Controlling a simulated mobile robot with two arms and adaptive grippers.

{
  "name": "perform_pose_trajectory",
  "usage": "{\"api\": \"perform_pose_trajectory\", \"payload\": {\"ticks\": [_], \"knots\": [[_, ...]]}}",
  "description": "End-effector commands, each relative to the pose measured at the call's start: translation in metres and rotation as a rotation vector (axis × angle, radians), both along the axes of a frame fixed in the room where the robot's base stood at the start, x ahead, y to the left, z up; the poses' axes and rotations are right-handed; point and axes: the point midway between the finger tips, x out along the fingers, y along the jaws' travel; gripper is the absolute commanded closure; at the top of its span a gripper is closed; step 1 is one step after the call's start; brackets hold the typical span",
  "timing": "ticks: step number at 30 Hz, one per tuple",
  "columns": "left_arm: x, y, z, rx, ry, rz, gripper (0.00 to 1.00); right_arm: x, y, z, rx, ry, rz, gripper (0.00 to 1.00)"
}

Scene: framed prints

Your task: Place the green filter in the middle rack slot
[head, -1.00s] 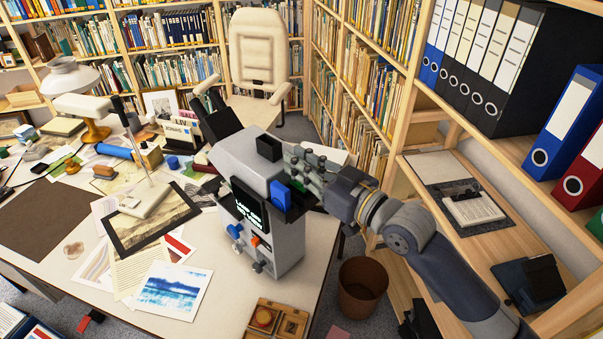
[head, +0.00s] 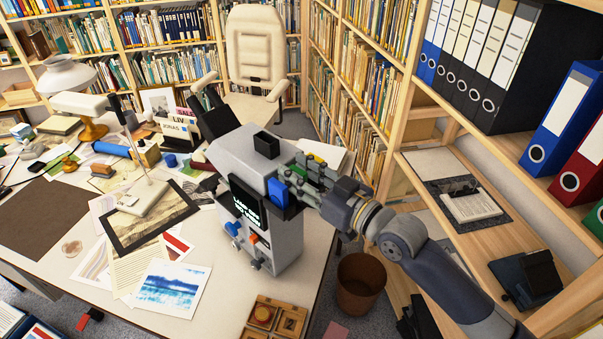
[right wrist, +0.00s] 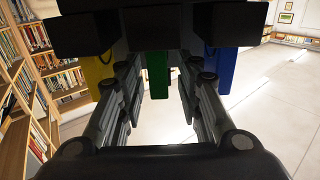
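The grey instrument (head: 270,240) stands at the table's right edge, with a dark screen and a filter rack on its right side. In the right wrist view the green filter (right wrist: 156,72) is in the middle place of the dark rack (right wrist: 155,30), between a yellow filter (right wrist: 97,78) and a blue filter (right wrist: 223,68). The green filter (head: 297,170) and blue filter (head: 277,192) also show in the head view. My right gripper (right wrist: 158,85) is open, its fingers on either side of the green filter with gaps between. How deep the filter sits is hidden. My left gripper is out of view.
A wooden box (head: 275,318) stands at the table's front right edge. Papers, a lamp (head: 85,95) and small items cover the table. Wooden shelves (head: 480,235) stand close to my right arm, and a bin (head: 361,283) is on the floor below it.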

Motion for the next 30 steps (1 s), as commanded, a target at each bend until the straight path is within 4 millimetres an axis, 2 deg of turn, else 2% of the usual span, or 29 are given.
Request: {"api": "perform_pose_trajectory", "payload": {"ticks": [3,5,15,21,30], "knots": [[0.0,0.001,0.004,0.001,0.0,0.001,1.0,0.0,0.0,0.006,0.001,-0.001,0.0,0.67],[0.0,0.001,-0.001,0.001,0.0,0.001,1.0,-0.004,-0.006,0.001,-0.001,0.0,-0.001,0.67],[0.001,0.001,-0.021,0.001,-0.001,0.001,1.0,-0.05,-0.053,-0.002,-0.004,0.001,-0.002,0.67],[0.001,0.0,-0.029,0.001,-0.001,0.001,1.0,-0.071,-0.075,0.0,-0.003,0.001,-0.002,0.67],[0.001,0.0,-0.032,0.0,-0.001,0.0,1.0,-0.083,-0.086,0.003,0.001,0.001,0.0,0.67]]}}
